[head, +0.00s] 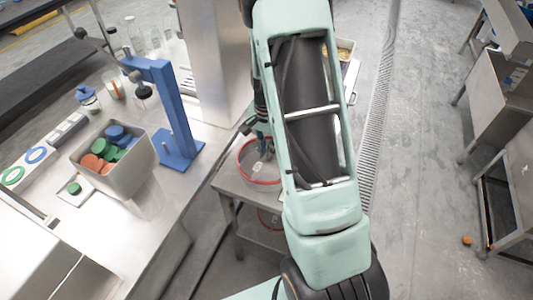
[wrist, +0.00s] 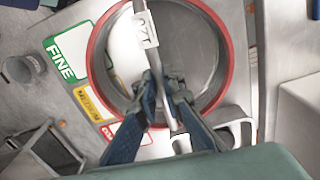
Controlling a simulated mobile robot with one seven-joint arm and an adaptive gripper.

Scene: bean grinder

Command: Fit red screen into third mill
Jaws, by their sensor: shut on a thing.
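My gripper (wrist: 166,84) is shut on this bar, with a blue finger on each side. In the head view the red screen (head: 243,172) is just left of my arm, over a small steel table (head: 229,184), with my gripper (head: 264,148) above it. My arm hides its right side. I cannot tell whether the screen touches the surface below. No mill is clearly identifiable as the third.
A card marked FINE (wrist: 62,62) lies under the screen's left side, with yellow and red labels below. Another red ring (head: 268,218) shows beneath the small table. A bin of coloured caps (head: 142,165) and a blue stand (head: 170,110) occupy the left bench.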

